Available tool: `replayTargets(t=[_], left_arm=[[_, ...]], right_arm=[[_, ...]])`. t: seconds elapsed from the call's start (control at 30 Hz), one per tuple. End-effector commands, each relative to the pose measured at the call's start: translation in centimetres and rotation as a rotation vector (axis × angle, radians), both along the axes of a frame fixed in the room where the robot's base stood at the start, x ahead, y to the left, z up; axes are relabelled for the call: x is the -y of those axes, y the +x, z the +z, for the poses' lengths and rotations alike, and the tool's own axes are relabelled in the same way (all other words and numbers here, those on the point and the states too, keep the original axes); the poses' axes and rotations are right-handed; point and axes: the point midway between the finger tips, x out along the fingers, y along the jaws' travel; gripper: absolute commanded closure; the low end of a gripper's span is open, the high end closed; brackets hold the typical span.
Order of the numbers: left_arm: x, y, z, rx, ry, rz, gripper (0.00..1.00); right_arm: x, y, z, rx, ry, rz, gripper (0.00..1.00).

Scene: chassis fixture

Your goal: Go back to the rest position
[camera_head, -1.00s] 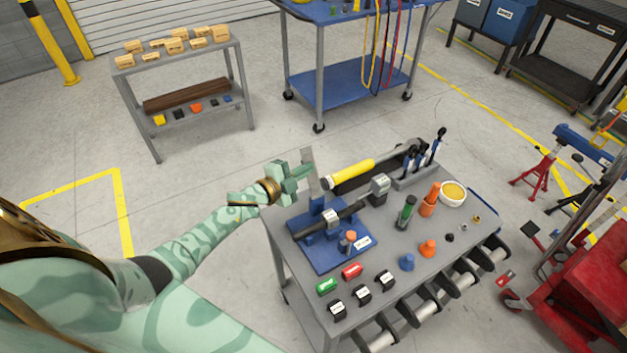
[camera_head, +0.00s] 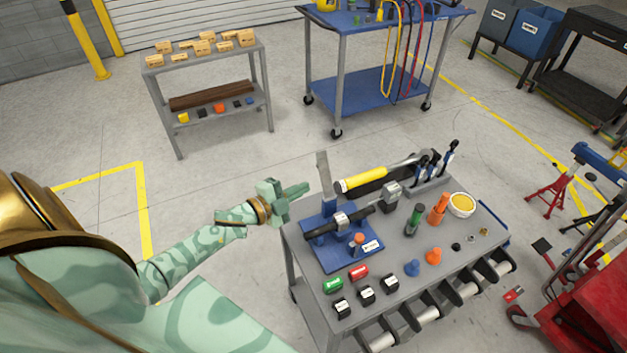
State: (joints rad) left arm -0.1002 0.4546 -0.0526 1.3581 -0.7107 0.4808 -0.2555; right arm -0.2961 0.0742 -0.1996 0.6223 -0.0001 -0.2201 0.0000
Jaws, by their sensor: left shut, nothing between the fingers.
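My left gripper (camera_head: 296,191) is shut and empty. It hangs in the air just beyond the left back corner of the grey cart (camera_head: 400,262), apart from the things on it. The blue fixture plate (camera_head: 332,255) lies on the cart's left part, right of and below the gripper in the picture. A dark shaft with a grey clamp (camera_head: 341,220) rests across the fixture. My left arm reaches in from the lower left. My right gripper is not in view.
On the cart stand a yellow-handled tool (camera_head: 365,179), a bowl of yellow bits (camera_head: 461,204), green and orange bottles and several small blocks. A grey shelf (camera_head: 205,65) and blue cart (camera_head: 365,80) stand behind. Open floor lies left of the cart.

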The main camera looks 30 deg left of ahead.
Motion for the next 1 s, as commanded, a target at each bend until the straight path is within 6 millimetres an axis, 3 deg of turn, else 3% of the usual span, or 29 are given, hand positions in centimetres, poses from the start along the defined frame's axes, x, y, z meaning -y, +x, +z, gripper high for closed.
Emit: replayTargets(t=[0.1, 0.37, 0.47, 0.57, 0.67, 0.8, 0.87, 1.0], left_arm=[[-0.4, -1.1, 0.1, 0.0, 0.0, 0.0, 1.0], [-0.5, -1.4, 0.2, -0.003, -0.004, 0.003, 1.0], [-1.9, -1.4, -1.1, -0.055, -0.023, 0.072, 1.0], [-4.4, -2.9, -6.0, -0.197, -0.079, 0.207, 1.0], [-5.7, -6.6, -13.9, -0.389, -0.156, 0.361, 1.0], [-5.2, -14.4, -24.6, -0.665, -0.248, 0.553, 1.0], [-4.3, -18.3, -28.6, -0.78, -0.279, 0.623, 1.0], [-1.0, -28.1, -36.4, -1.038, -0.33, 0.764, 1.0]], right_arm=[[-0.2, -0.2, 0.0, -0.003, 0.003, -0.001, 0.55], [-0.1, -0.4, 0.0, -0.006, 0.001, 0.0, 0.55], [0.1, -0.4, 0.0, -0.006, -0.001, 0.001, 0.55], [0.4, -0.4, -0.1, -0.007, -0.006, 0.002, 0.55], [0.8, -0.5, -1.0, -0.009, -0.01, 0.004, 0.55], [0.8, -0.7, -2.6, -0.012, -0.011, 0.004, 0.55], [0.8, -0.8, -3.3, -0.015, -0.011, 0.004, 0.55], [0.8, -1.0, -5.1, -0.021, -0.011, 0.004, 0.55]])
